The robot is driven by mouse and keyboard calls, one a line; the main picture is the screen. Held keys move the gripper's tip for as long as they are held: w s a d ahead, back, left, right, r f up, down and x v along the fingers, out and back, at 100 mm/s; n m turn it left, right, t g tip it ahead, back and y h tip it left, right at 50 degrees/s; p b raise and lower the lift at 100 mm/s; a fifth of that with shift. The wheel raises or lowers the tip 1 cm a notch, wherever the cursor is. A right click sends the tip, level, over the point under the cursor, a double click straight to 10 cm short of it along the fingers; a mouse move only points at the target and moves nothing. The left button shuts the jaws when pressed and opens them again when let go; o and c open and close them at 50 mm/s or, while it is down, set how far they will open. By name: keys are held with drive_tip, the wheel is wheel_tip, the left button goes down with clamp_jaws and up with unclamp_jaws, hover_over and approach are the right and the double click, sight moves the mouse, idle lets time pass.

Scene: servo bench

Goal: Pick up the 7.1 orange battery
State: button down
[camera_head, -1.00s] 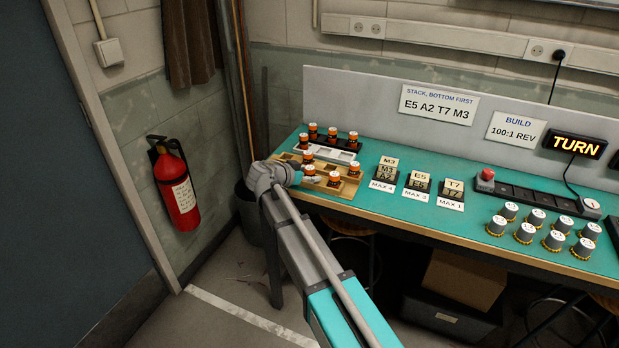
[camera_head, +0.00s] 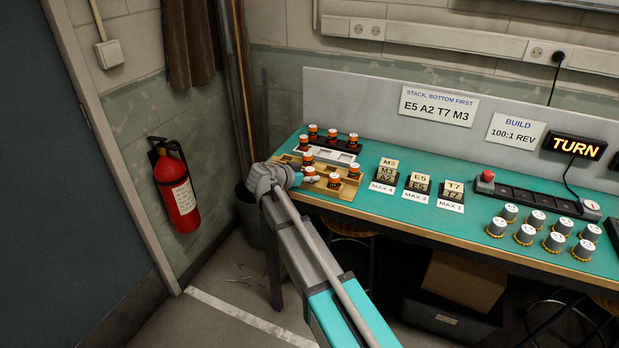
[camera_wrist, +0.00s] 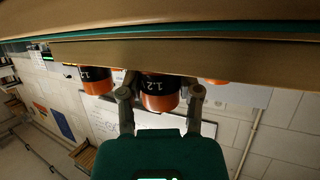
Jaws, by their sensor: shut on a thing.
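My gripper (camera_wrist: 160,97) is shut on an orange battery with a black band (camera_wrist: 158,90) in the wrist view, one finger on each side. The band's marking looks like 1.2, but the view seems turned over, so I cannot be sure of the number. In the head view my gripper (camera_head: 309,179) is at the front left of the brown tray (camera_head: 322,188), beside a standing orange battery (camera_head: 308,170). Other orange batteries (camera_head: 334,180) stand in that tray. I cannot tell whether the held battery is clear of its seat.
Another battery (camera_wrist: 96,80) stands close left of the held one in the wrist view. Labelled block stacks (camera_head: 419,183) stand to the right on the green bench.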

drive_tip(key=shift+r, duration=0.25)
drive_tip(key=shift+r+p, duration=0.75)
drive_tip(key=shift+p, duration=0.2)
drive_tip(key=s+a+r+p, duration=0.6)
drive_tip(key=s+r+p, duration=0.5)
drive_tip(key=s, duration=0.1)
drive_tip(key=shift+s+a, duration=0.2)
drive_tip(key=shift+a, duration=0.05)
drive_tip(key=shift+r, duration=0.1)
